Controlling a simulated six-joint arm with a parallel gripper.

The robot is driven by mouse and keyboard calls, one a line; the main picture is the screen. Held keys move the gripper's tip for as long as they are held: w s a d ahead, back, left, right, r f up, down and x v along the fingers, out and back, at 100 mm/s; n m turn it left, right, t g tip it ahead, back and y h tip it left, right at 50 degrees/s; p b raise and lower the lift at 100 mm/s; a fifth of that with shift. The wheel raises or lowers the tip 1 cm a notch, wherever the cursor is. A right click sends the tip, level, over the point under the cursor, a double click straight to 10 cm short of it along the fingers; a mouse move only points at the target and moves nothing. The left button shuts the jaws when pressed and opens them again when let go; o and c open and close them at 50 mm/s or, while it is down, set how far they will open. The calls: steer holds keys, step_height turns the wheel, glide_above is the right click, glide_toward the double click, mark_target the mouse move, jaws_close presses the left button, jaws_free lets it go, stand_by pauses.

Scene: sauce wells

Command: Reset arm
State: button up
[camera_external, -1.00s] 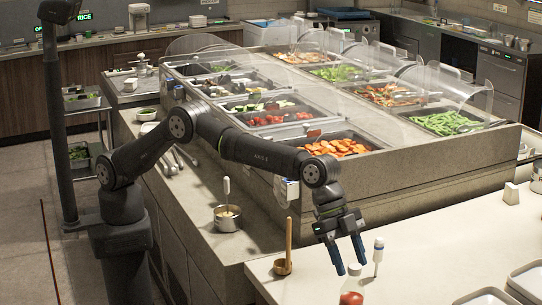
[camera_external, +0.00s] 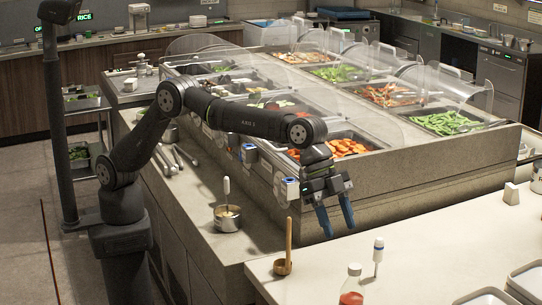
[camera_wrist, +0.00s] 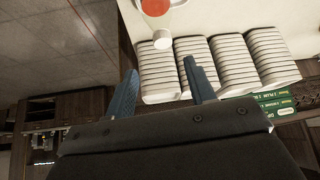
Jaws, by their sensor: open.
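My gripper (camera_external: 336,218) is open and empty, with its two blue fingers pointing down. It hangs in the air in front of the food counter, behind the red sauce bottle in the outside view. In the wrist view my gripper (camera_wrist: 158,82) shows its two blue fingers apart with nothing between them. The clear bottle with red sauce (camera_external: 351,285) stands on the pale front counter. A bottle with red contents also shows at the top of the wrist view (camera_wrist: 156,8).
A wooden-handled ladle (camera_external: 284,263) and a white-and-blue thermometer-like tool (camera_external: 377,258) stand on the front counter (camera_external: 430,250). A metal pot (camera_external: 227,218) sits on the side ledge. Clear guards (camera_external: 380,110) arch over the food pans. Stacked white dishes (camera_wrist: 215,65) show in the wrist view.

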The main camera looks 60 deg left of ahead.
mark_target(351, 265)
steer(key=x, duration=0.9)
steer(key=shift+f, duration=0.3)
step_height(351, 265, up, 4)
steer(key=shift+r, duration=0.2)
steer(key=s+r, duration=0.7)
steer(key=s, duration=0.4)
steer(key=w+a+f+m+g, duration=0.1)
steer(key=w+a+f+m, duration=0.1)
steer(key=w+a, duration=1)
steer(key=shift+a+f, duration=0.55)
steer(key=shift+f, duration=0.3)
steer(key=shift+o, duration=0.2)
